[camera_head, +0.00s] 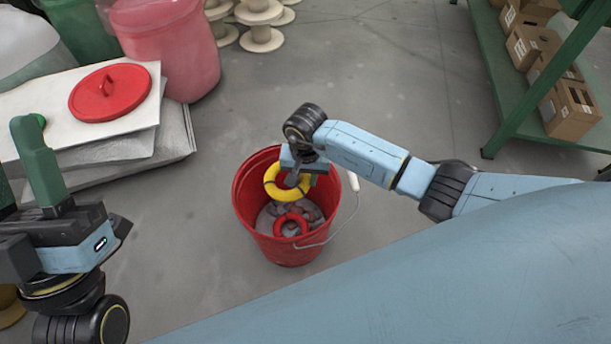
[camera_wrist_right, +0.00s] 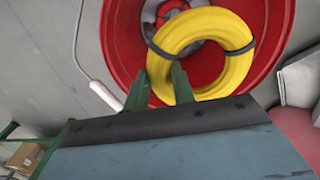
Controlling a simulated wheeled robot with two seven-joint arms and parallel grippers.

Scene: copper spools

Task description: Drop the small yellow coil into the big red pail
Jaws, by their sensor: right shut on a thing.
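The big red pail (camera_head: 243,205) stands on the floor in the middle of the head view, its wire handle hanging to the right. The small yellow coil (camera_head: 283,193), with dark bands, is held over the pail's mouth by my right gripper (camera_head: 302,178). In the right wrist view, the yellow coil (camera_wrist_right: 232,74) is against the green fingers (camera_wrist_right: 160,88), with the red pail (camera_wrist_right: 120,40) behind it. A red coil (camera_head: 290,224) lies inside the pail on grey contents.
A red lid (camera_head: 110,92) lies on white boards (camera_head: 170,130) at the left. A pink barrel (camera_head: 170,45) and wooden spools (camera_head: 261,38) stand behind. A green shelf (camera_head: 515,100) with cardboard boxes (camera_head: 570,108) is at the right. The floor around the pail is clear.

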